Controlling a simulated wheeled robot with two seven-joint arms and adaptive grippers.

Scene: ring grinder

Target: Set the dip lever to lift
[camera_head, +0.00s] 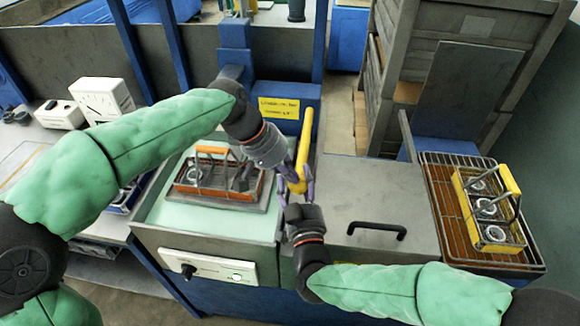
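A long yellow lever (306,135) stands nearly upright in front of the blue box, above the seam between the green-topped tank and the grey lid. My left gripper (288,172) reaches in from the left, its purple fingers close beside the lever's lower part. My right gripper (297,190) points up from below, its fingers at the lever's lower end. The fingers of both overlap there, so I cannot tell whether either is shut on the lever. An orange-rimmed basket (213,150) with a handle and round parts sits in the tank, partly hidden by my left arm.
A blue box with a yellow label (279,108) stands behind the lever. A white panel (215,268) with a black knob is on the tank's front. A grey lid (375,190) with a black handle lies right. A yellow basket (487,210) of rings sits on a wire rack.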

